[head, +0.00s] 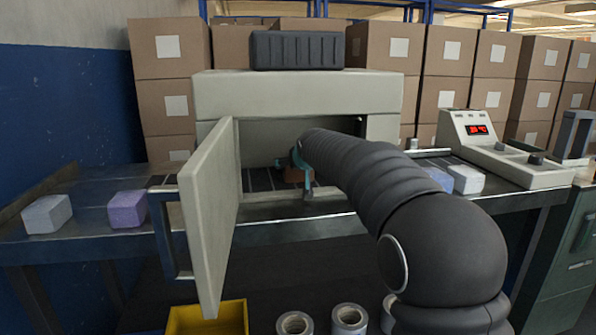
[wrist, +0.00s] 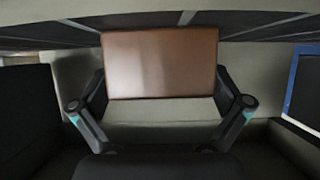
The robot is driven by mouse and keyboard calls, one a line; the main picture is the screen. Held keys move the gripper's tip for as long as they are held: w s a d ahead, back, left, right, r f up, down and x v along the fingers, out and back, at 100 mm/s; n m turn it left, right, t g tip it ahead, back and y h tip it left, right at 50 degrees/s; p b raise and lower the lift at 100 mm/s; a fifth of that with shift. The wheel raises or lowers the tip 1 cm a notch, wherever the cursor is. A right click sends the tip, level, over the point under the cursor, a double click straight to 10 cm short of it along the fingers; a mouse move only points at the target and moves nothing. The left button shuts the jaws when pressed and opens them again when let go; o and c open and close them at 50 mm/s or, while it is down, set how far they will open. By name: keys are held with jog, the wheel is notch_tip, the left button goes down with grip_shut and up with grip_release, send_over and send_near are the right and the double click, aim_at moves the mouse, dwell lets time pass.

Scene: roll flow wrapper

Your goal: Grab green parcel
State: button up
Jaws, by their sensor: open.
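No green parcel shows in either view. A brown, copper-toned parcel (head: 296,175) sits inside the wrapper's open chamber (head: 300,90) on the conveyor. It also shows in the wrist view (wrist: 160,62), filling the space ahead of my gripper. My gripper (head: 302,178) reaches through the chamber opening. In the wrist view my gripper (wrist: 161,85) is open, with one finger at each side of the brown parcel's near edge. I cannot tell whether the fingers touch it. My arm hides part of the chamber's right side.
The chamber door (head: 212,215) stands open at left. A white parcel (head: 47,214) and a purple parcel (head: 127,209) lie on the left conveyor. A bluish parcel (head: 438,178) and a white one (head: 466,179) lie at right by the control box (head: 500,152). A yellow bin (head: 207,320) stands below.

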jog(key=c, duration=1.2)
jog(key=shift+r, duration=0.15)
